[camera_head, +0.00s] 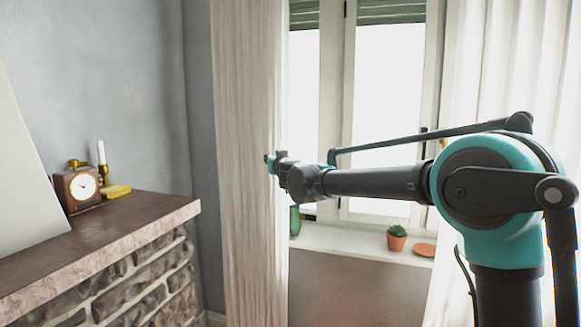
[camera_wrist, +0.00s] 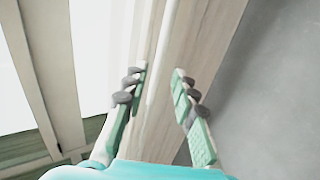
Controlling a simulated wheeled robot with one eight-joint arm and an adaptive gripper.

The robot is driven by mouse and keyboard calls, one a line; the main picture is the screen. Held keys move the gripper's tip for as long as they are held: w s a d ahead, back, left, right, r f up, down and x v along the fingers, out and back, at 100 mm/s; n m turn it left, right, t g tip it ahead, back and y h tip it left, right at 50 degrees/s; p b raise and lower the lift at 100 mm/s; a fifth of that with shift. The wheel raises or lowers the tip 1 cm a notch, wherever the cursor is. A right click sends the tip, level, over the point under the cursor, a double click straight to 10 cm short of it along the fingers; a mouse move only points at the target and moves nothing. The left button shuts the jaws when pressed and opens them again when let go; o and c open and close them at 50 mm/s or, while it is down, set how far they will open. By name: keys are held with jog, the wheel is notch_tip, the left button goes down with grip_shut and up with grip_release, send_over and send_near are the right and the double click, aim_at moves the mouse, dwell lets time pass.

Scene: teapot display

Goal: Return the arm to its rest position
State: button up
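My arm stretches across the right half of the head view, from the teal joint at the right toward the left. Its end, my gripper (camera_head: 270,160), is small there and sits in front of the curtain. In the wrist view my gripper (camera_wrist: 160,72) shows two green-padded fingers standing apart with nothing between them, so it is open and empty. Behind the fingers the wrist view shows pale curtain cloth and grey wall.
The window sill (camera_head: 350,242) holds a potted plant (camera_head: 397,238), a terracotta saucer (camera_head: 424,250) and a green vase (camera_head: 295,221). Curtains (camera_head: 250,120) flank the window.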

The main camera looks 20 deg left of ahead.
jog(key=s+d+f+g+h, duration=0.15)
jog(key=s+d+f, duration=0.25)
jog(key=d+f, duration=0.45)
jog(key=s+d+f+g, duration=0.25)
jog(key=d+f, duration=0.35)
jog(key=d, duration=0.6)
jog(key=s+d+f+g, duration=0.2)
jog(key=s+d+f, duration=0.3)
jog(key=d+f, duration=0.45)
jog(key=s+d+f+m+g+h, duration=0.2)
jog(key=s+d+f+m+h, duration=0.1)
jog(key=s+d+f, duration=0.7)
jog(key=s+d+f+m+g+h, duration=0.2)
jog(key=s+d+f+h, duration=0.3)
jog(key=s+d+f, duration=0.5)
jog(key=s+d+m, duration=0.1)
jog(key=s+d, duration=0.1)
jog(key=d, duration=0.5)
jog(key=shift+s+d+m+g, duration=0.25)
jog(key=shift+s+m+g, duration=0.15)
